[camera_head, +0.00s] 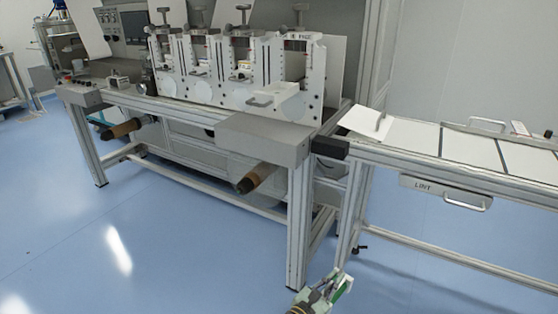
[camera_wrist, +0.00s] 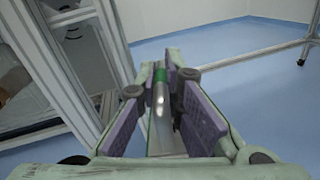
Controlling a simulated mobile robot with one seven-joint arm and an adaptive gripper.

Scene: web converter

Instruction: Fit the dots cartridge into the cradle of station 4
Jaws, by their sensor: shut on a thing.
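My gripper (camera_head: 335,287) is low at the bottom of the head view, in front of the side table's near leg. In the wrist view, my gripper (camera_wrist: 172,105) is shut on a slim metallic piece with a green part (camera_wrist: 160,92). Most of this piece is hidden between the jaws, so I cannot tell if it is the dots cartridge. The machine's row of white station frames (camera_head: 235,70) stands at the back, well above and apart from my gripper. A light plate with a handle (camera_head: 273,95) sticks out of the rightmost station. The station numbers are too small to read.
A grey beam (camera_head: 265,138) and brown rolls (camera_head: 255,178) jut out before the machine. Blue floor (camera_head: 160,240) is clear.

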